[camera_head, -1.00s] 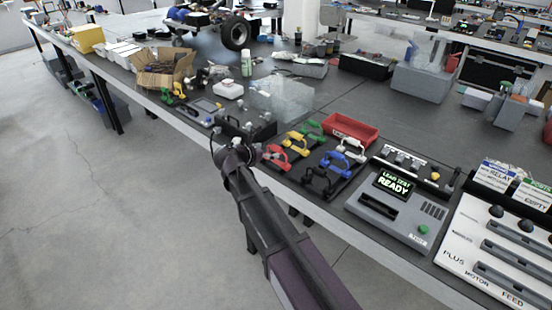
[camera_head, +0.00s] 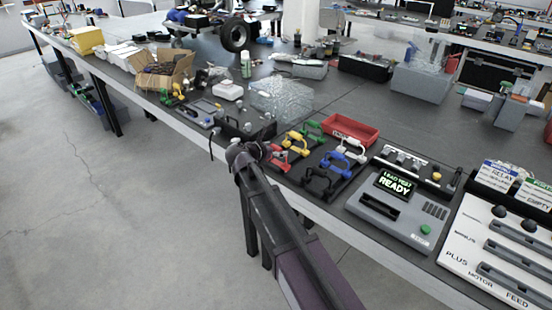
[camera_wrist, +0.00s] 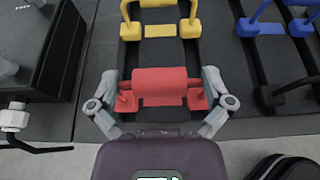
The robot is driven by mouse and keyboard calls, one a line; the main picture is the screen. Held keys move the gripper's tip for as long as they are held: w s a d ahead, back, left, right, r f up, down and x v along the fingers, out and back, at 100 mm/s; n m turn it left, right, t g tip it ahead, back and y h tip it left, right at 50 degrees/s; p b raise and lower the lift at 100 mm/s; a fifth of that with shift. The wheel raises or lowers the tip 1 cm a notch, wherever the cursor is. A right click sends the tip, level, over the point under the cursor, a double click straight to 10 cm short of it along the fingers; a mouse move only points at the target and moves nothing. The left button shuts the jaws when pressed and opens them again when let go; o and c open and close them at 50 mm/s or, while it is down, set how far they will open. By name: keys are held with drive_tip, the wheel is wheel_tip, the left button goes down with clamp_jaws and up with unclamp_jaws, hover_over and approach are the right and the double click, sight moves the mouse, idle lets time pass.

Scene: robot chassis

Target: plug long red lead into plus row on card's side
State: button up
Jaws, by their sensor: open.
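A red lead (camera_head: 276,160) with an arched handle sits in the front left of a black rack on the bench. In the wrist view the red lead (camera_wrist: 160,86) lies across the middle, with a red end block at each side. My gripper (camera_wrist: 157,98) is open, one finger at each end of the lead; I cannot tell whether they touch it. In the head view my gripper (camera_head: 246,153) is at the bench's front edge, its fingers mostly hidden. The white card panel (camera_head: 478,223) with the printed PLUS row stands at the far right, partly cut off.
Yellow (camera_head: 300,141), green, blue (camera_head: 336,161), white and black leads share the rack. A red tray (camera_head: 349,131) is behind it. A grey lead tester (camera_head: 400,213) reading READY stands between rack and panel. A black box (camera_wrist: 30,50) is left of my gripper.

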drive_tip(key=c, duration=1.3)
drive_tip(key=shift+o, duration=0.2)
drive_tip(key=shift+r, duration=0.15)
wheel_tip(320, 180, up, 3)
drive_tip(key=p, duration=0.3)
drive_tip(key=shift+r+p, duration=0.2)
drive_tip(key=shift+p, duration=0.1)
drive_tip(key=s+d, duration=0.2)
drive_tip(key=s, duration=0.5)
drive_tip(key=s+d+r+p, duration=0.1)
drive_tip(key=s+d, duration=0.1)
drive_tip(key=s, duration=0.6)
drive_tip(key=shift+s+d+r, duration=0.2)
drive_tip(key=shift+d, duration=0.15)
drive_tip(key=shift+p, duration=0.3)
wheel_tip(320, 180, up, 12)
drive_tip(key=p, duration=1.1)
drive_tip(key=shift+f, duration=0.25)
drive_tip(key=shift+s, duration=0.1)
